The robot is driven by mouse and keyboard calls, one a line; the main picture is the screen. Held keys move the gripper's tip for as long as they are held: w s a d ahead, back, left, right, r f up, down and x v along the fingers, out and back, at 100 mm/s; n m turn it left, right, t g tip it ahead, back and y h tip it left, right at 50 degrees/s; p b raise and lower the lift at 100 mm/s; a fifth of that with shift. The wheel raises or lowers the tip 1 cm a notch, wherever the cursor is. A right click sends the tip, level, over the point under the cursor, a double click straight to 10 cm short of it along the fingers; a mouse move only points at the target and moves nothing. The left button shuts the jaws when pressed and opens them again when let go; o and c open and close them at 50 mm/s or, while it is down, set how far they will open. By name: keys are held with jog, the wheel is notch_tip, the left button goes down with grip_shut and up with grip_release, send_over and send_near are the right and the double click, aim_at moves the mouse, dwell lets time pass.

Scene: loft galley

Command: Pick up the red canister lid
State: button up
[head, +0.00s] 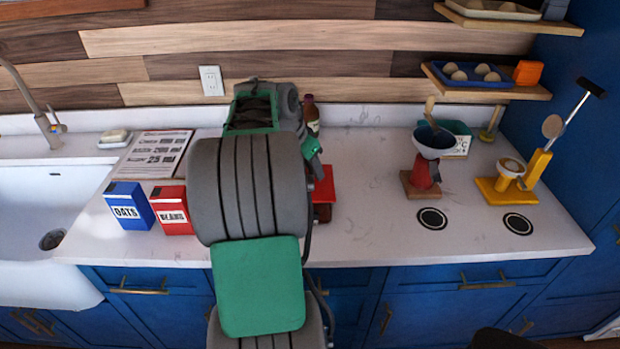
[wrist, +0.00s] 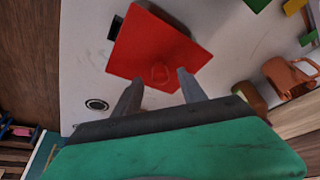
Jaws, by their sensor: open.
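My gripper (wrist: 158,84) is open. Whether the fingertips touch the lid cannot be told. In the head view my arm hides the fingers.
A blue oats box (head: 130,206) and a red beans box (head: 172,210) stand left of my arm. A dark bottle (head: 311,115) stands behind. A funnel stand (head: 423,170) and a yellow stand (head: 506,190) are at right. The counter between is clear. A copper mug (wrist: 288,78) shows in the wrist view.

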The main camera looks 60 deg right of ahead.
jog(key=x, duration=0.3)
jog(key=shift+w+r, duration=0.1)
grip_shut()
dwell(0.4)
